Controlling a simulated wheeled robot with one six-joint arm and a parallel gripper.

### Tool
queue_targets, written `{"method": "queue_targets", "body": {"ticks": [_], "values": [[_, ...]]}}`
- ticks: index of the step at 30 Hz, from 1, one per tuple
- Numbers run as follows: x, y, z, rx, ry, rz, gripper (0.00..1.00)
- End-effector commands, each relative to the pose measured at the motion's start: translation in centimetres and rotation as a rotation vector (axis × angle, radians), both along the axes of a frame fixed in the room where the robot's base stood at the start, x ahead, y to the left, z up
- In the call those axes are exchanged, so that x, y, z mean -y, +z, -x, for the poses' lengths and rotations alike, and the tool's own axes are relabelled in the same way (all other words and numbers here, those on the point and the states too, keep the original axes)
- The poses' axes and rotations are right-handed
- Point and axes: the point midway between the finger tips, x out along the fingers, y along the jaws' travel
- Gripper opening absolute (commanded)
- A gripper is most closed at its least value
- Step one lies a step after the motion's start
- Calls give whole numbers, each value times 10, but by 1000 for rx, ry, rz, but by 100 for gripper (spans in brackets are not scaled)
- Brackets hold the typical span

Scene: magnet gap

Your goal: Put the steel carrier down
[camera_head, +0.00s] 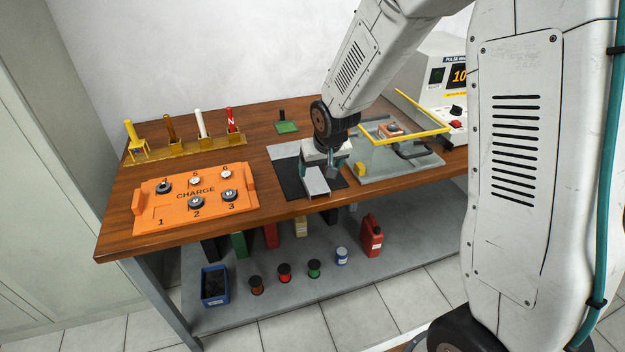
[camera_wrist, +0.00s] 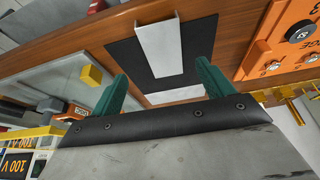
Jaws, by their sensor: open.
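The steel carrier (camera_head: 316,181) is a pale grey metal channel. It lies on the black mat (camera_head: 291,182) near the bench's front edge. In the wrist view the carrier (camera_wrist: 158,48) lies on the black mat (camera_wrist: 118,52), its far end close to the wooden edge. My gripper (camera_head: 326,168) is over the carrier's rear part, pointing down. In the wrist view its teal fingers (camera_wrist: 160,78) are spread apart, with the carrier in the gap between them and no finger seen pressing on it. My gripper hides the carrier's rear end in the head view.
An orange CHARGE board (camera_head: 196,201) with numbered round pieces is to the left. A rack (camera_head: 187,147) of coloured rods stands behind it. A grey fixture with a yellow frame (camera_head: 405,130) is close on the right, beside the pulse unit (camera_head: 450,75).

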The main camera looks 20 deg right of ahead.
Motion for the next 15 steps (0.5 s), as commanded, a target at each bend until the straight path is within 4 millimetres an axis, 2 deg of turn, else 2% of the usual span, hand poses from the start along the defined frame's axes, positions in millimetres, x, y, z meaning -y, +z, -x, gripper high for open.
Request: {"method": "queue_targets", "body": {"ticks": [15], "values": [[-7,-57,-30,-3,-2,-1,80]]}}
